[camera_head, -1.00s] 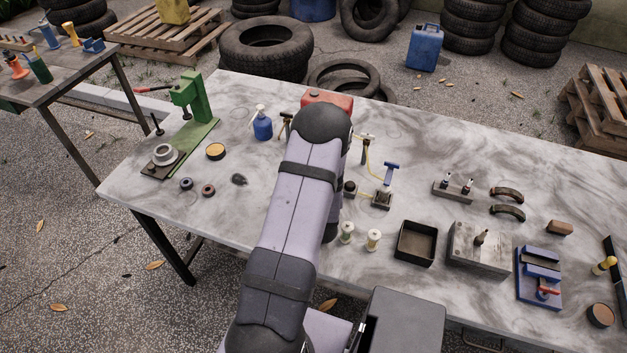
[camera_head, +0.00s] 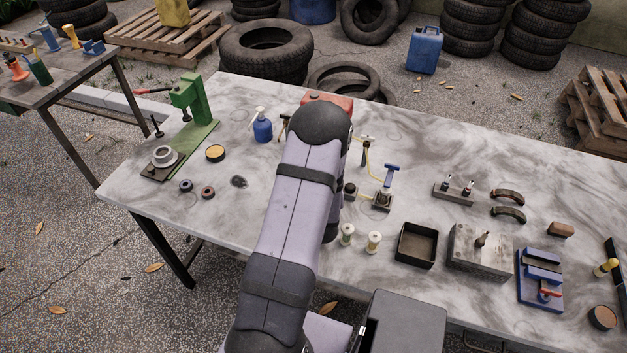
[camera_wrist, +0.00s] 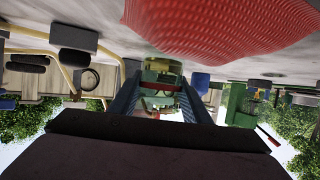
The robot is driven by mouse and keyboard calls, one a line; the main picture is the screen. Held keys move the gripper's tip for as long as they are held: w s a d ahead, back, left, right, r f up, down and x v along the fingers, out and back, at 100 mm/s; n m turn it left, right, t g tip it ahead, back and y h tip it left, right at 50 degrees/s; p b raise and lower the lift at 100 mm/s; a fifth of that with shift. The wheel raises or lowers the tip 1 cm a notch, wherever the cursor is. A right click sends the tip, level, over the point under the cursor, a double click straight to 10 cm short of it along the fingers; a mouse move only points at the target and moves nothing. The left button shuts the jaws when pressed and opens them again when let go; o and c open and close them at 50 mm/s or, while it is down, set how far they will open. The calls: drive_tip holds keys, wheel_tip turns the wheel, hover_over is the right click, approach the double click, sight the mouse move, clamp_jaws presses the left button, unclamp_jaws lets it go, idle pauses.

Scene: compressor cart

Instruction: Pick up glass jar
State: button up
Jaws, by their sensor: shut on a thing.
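In the wrist view, which looks upside down, the greenish glass jar (camera_wrist: 162,68) is between the two blue-grey fingers of my gripper (camera_wrist: 160,82). The fingers are shut on it, one on each side. A reddish-brown band shows across the jar between the fingers. Its lower edge in the picture is partly hidden by the gripper. In the head view my arm covers the jar and the fingers, so I cannot tell there whether the jar touches the table.
A red item (camera_head: 330,101) lies close behind my arm; its textured surface (camera_wrist: 225,25) fills the top of the wrist view. A blue bottle (camera_head: 262,131) and green press (camera_head: 189,100) stand left. A black tray (camera_head: 416,246) and several tools are right.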

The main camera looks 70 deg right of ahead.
drive_tip(key=a, duration=0.1)
drive_tip(key=s+a+b, duration=0.2)
drive_tip(key=a, duration=0.1)
wheel_tip(320, 180, up, 14)
drive_tip(key=p, duration=0.1)
drive_tip(key=shift+w+d, duration=0.15)
drive_tip(key=shift+d, duration=0.05)
drive_tip(key=shift+w, duration=0.1)
drive_tip(key=w+a+f+n+t+y+b, duration=0.1)
drive_tip(key=w+a+f+n+t+b, duration=0.2)
drive_tip(key=w, duration=0.8)
drive_tip(key=w+a+f+n+t+y+b, duration=0.15)
drive_tip(key=w+a+b, duration=0.25)
drive_tip(key=w, duration=0.7)
drive_tip(key=s+d+m+g+h+b, duration=0.1)
drive_tip(key=s+d+m+g+h, duration=0.2)
drive_tip(key=s+d+m+g, duration=0.4)
drive_tip(key=s+m+g, duration=0.2)
drive_tip(key=s+g, duration=0.1)
drive_tip(key=s, duration=0.1)
drive_tip(key=shift+s+d+h, duration=0.35)
drive_tip(key=shift+s+d, duration=0.05)
